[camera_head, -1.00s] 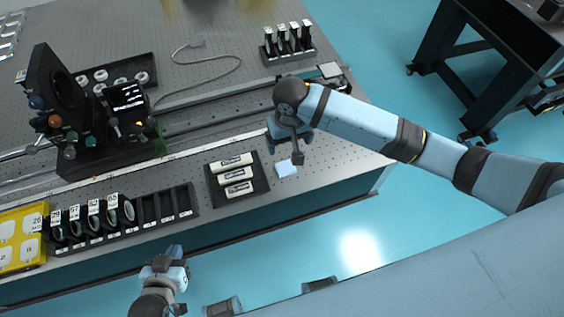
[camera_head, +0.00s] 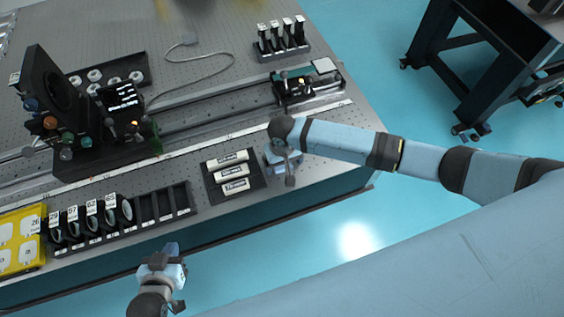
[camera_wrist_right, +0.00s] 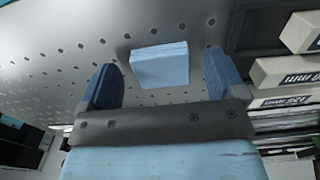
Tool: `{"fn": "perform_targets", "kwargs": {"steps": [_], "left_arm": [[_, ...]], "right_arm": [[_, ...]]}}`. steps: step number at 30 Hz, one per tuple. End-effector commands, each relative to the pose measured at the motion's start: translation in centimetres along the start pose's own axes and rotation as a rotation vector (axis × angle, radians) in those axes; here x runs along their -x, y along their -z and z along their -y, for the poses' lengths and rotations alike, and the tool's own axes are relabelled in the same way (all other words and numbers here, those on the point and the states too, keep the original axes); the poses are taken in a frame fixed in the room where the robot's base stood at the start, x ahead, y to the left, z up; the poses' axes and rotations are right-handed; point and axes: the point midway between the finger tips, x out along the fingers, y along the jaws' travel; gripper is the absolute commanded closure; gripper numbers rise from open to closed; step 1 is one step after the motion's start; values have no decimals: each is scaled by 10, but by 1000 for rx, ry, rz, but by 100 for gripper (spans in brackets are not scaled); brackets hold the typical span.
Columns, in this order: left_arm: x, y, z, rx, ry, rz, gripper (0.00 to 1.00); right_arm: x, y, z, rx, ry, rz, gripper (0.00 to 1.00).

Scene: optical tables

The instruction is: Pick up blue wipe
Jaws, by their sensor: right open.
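The blue wipe (camera_wrist_right: 160,68) is a small light-blue folded pad lying flat on the perforated table. In the right wrist view it shows between and just beyond the two dark blue fingers of my right gripper (camera_wrist_right: 159,84), which is open, with a gap on both sides. In the head view my right gripper (camera_head: 283,163) is low over the table, right of the black tray, and hides the wipe. My left gripper (camera_head: 172,262) is off the table's front edge, away from the wipe; its jaw opening is not clear.
A black tray (camera_head: 260,184) with white labelled boxes (camera_head: 232,171) lies just left of my right gripper. A slotted lens rack (camera_head: 150,222) and a yellow case (camera_head: 30,262) stand along the front edge. A rail with a mounted device (camera_head: 300,88) lies behind.

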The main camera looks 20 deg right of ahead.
Motion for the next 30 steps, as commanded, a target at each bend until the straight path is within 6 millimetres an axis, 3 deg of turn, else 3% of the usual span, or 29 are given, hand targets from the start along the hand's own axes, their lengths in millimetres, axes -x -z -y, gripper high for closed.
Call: {"fn": "perform_targets", "kwargs": {"steps": [9,16,30], "left_arm": [[0,-1,0,1,1,2,100],[0,-1,0,1,1,3,100],[0,-1,-1,2,-1,3,100]], "right_arm": [[-7,0,0,1,1,-1,13],[-6,0,0,1,1,-1,63],[-1,0,0,1,1,-1,67]]}}
